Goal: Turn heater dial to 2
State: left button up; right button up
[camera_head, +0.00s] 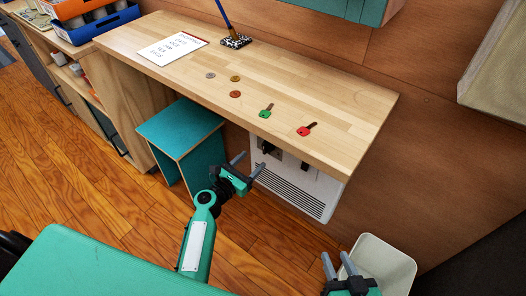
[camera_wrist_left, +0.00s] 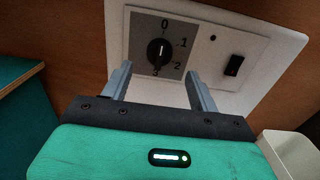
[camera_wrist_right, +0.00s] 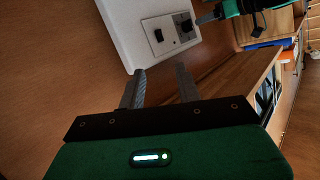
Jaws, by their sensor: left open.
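The white heater (camera_head: 292,188) hangs on the wall below the wooden desk. In the left wrist view its black dial (camera_wrist_left: 160,51) sits on a grey plate marked 0 to 3. The white line on the dial stands about upright, near 0. My left gripper (camera_head: 252,160) is open in front of the heater, its fingers on either side below the dial and apart from it. My right gripper (camera_head: 335,254) is open and empty, low beside the bin. The right wrist view also shows the heater panel (camera_wrist_right: 150,22).
A black switch (camera_wrist_left: 233,66) sits right of the dial. The desk top (camera_head: 330,95) overhangs the heater and holds keys, coins and a notepad (camera_head: 172,49). A teal stool (camera_head: 180,128) stands left of the heater, a pale bin (camera_head: 385,258) to its right.

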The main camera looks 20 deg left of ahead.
aim_at(264, 150)
pick_arm(q)
jog(key=x, duration=0.6)
jog(key=shift+f+b, duration=0.1)
jog(key=shift+b, duration=0.25)
jog(key=shift+w+d, duration=0.2)
jog(key=shift+w, duration=0.35)
pick_arm(e)
jog(key=shift+w+d+r+t, duration=0.1)
jog(key=shift+w+r+t, duration=0.45)
jog(key=shift+r, duration=0.2)
jog(key=shift+w+r+t, duration=0.4)
jog(key=shift+r+t, duration=0.15)
jog(key=shift+r, duration=0.2)
pick_arm(q)
jog(key=c, duration=0.9)
jog(key=shift+c, duration=0.2)
